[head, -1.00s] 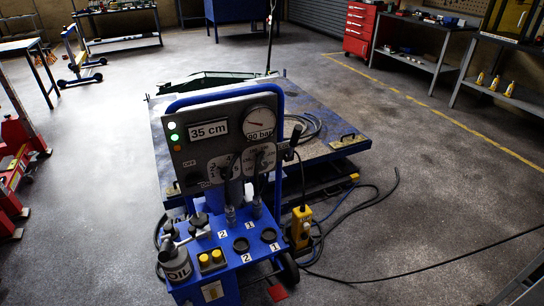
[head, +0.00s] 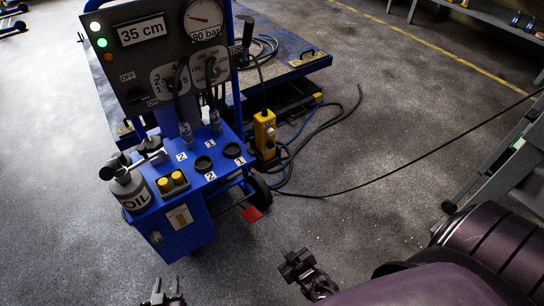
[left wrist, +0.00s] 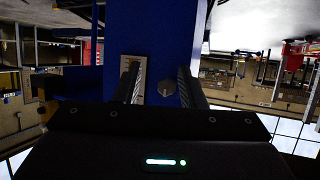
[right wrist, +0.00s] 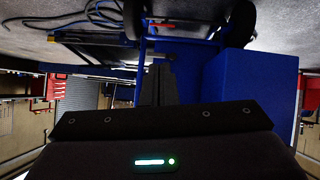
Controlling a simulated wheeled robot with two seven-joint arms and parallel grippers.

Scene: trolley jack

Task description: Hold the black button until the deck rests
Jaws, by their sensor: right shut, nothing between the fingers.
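The yellow pendant box (head: 264,134) is at the right side of the blue trolley (head: 190,228), with small buttons too tiny to tell a black one apart for certain. The blue deck (head: 290,75) is behind the trolley, partly hidden by its panel. The display (head: 142,30) reads 35 cm and the gauge (head: 204,20) is labelled 90 bar. My left gripper (head: 166,284) is open and empty in front of the trolley; its spread fingers (left wrist: 160,88) face a blue surface. My right gripper (head: 290,262) is shut and empty, in front of the trolley and to the right.
Dark hoses and a cable (head: 400,160) run over the floor on the right. A bench (head: 500,165) stands at the right edge. Floor in front of the trolley is clear.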

